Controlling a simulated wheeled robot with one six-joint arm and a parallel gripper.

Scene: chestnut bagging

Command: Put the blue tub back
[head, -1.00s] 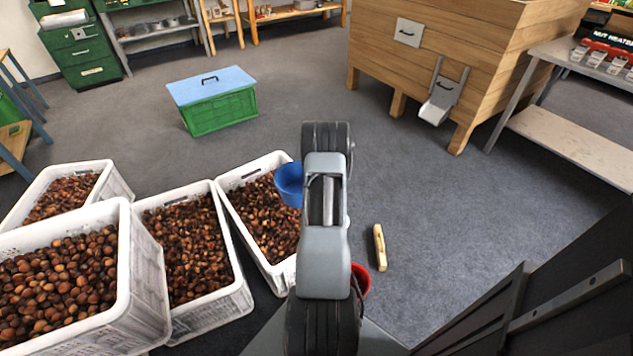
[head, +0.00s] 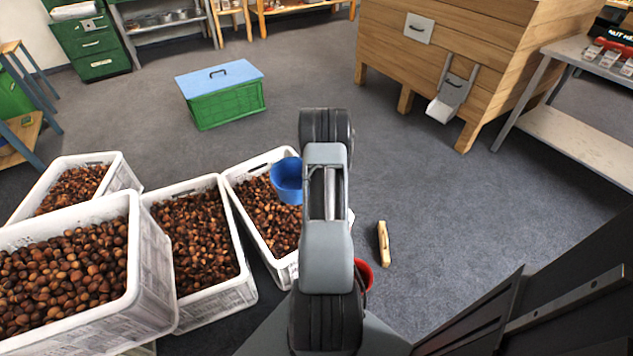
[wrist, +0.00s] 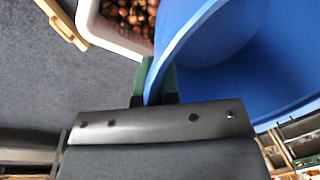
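The blue tub (head: 287,182) hangs just left of my arm in the head view, over the right-hand chestnut crate's far end. In the wrist view the tub (wrist: 220,45) fills the upper right, tilted, and the inside that shows looks empty. My gripper (wrist: 156,84) has its green fingers on either side of the tub's rim, shut on its wall. In the head view my arm hides the gripper.
White crates of chestnuts (head: 243,289) stand at the left. A red container (head: 364,274) is partly hidden behind my arm, with a wooden piece (head: 383,244) beside it. A green box with a blue lid (head: 222,101) stands on open floor. A wooden bin (head: 440,60) stands at back right.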

